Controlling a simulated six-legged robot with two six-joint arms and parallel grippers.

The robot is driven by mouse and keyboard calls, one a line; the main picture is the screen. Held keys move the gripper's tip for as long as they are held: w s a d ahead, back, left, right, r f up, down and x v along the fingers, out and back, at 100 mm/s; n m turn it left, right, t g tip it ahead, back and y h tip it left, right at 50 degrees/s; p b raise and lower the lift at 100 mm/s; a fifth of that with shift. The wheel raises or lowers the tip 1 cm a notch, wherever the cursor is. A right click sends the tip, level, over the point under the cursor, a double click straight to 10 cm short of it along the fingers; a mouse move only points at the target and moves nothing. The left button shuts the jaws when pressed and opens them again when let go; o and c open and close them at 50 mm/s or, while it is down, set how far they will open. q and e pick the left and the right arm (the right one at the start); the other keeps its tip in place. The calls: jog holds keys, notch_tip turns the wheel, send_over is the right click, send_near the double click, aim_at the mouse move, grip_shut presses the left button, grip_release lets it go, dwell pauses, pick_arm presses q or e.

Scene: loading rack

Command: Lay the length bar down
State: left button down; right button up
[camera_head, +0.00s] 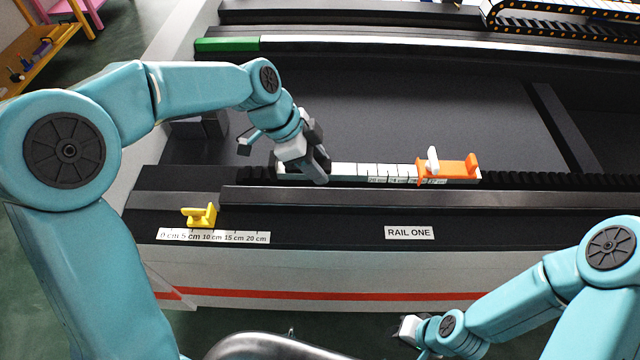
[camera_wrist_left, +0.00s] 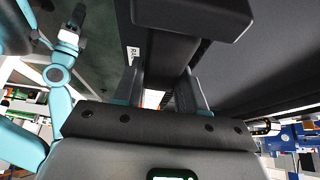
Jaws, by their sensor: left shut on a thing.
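The length bar (camera_head: 345,169) is a long white bar with dark division marks and an orange slider (camera_head: 445,168) near its right end. It lies level along the black toothed strip behind the front rail; I cannot tell whether it touches the strip. My left gripper (camera_head: 318,172) is shut on the bar near its left end and hides part of it. In the left wrist view a pale strip of the bar (camera_wrist_left: 153,98) shows between the fingers. My right gripper (camera_head: 404,330) is low in front of the rack, away from the bar; its jaw opening is unclear.
A yellow pointer (camera_head: 200,215) stands at a printed centimetre scale (camera_head: 215,237) on the front ledge. A "RAIL ONE" label (camera_head: 409,232) is right of it. A green-ended rail (camera_head: 228,45) and a cable chain (camera_head: 560,30) are at the back. The dark bed between is mostly clear.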

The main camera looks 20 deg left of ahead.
pick_arm(q)
send_over(325, 196)
jog(key=a, duration=0.2)
notch_tip(325, 196, down, 4)
jog(key=shift+s+d+f, duration=0.1)
jog(key=shift+d+f, duration=0.05)
notch_tip(325, 196, down, 4)
jog(key=shift+s, duration=0.15)
jog(key=shift+f, duration=0.15)
jog(key=shift+s, duration=0.15)
jog(key=c, duration=0.6)
grip_release()
jog(key=shift+w+f, duration=0.1)
jog(key=shift+w, duration=0.1)
jog(key=shift+c, duration=0.2)
jog(key=shift+s, duration=0.15)
